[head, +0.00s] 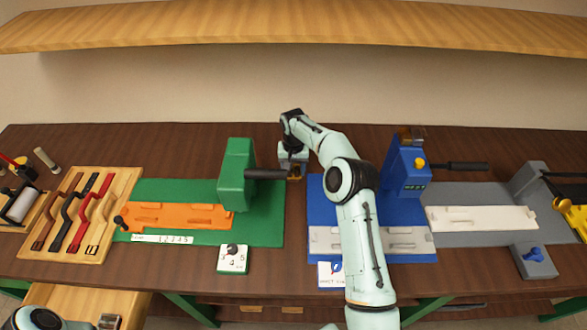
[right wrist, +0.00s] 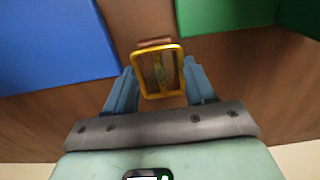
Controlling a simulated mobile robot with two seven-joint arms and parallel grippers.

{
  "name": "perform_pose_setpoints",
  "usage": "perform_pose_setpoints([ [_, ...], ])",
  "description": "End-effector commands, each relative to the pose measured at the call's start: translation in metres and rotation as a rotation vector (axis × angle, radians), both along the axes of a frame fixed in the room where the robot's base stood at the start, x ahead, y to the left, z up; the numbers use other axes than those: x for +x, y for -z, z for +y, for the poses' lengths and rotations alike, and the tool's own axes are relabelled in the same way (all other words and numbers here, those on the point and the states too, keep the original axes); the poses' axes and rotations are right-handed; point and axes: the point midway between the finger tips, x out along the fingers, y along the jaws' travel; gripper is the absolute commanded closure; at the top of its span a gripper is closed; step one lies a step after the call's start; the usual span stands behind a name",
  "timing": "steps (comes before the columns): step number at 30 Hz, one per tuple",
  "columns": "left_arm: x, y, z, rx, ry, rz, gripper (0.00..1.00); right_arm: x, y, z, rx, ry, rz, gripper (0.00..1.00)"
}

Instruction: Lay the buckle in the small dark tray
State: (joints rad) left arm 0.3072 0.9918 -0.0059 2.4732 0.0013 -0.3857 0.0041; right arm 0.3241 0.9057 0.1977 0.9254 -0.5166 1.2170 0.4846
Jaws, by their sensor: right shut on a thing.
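My right gripper (head: 294,173) is at the back middle of the bench, between the green and blue stations. In the right wrist view its two blue fingers (right wrist: 160,82) are shut on a gold, square-framed buckle (right wrist: 147,86), one finger at each side. In the head view the buckle is too small to make out clearly. I cannot pick out the small dark tray for certain in either view. My left gripper is not clearly in view; only a part of my left arm shows at the lower left corner.
A green press (head: 236,172) stands left of my right gripper, its dark handle close by. A blue press (head: 404,172) stands to the right. A wooden rack (head: 118,182) of strap tools is at left, above an open drawer (head: 72,300). A shelf (head: 300,25) hangs above.

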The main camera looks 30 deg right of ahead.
Motion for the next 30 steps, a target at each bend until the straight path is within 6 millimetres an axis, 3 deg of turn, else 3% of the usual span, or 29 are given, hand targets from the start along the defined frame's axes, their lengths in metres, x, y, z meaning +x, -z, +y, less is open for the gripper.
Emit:
perform_pose_setpoints([
  [11, 0.0, 0.0, 0.0, 0.0, 0.0, 0.0, 0.57, 0.0, 0.004, 0.0, 0.0, -0.001, 0.0, 0.76],
  [12, 0.0, 0.0, 0.0, 0.0, 0.0, 0.0, 0.57, 0.0, 0.004, 0.0, 0.0, -0.001, 0.0, 0.36],
  [23, 0.0, 0.0, 0.0, 0.0, 0.0, 0.0, 0.57, 0.0, 0.0, 0.0, 0.0, 0.0, -0.002, 0.35],
  [30, 0.0, 0.0, 0.0, 0.0, 0.0, 0.0, 0.57, 0.001, -0.038, 0.001, -0.001, -0.001, -0.006, 0.35],
])
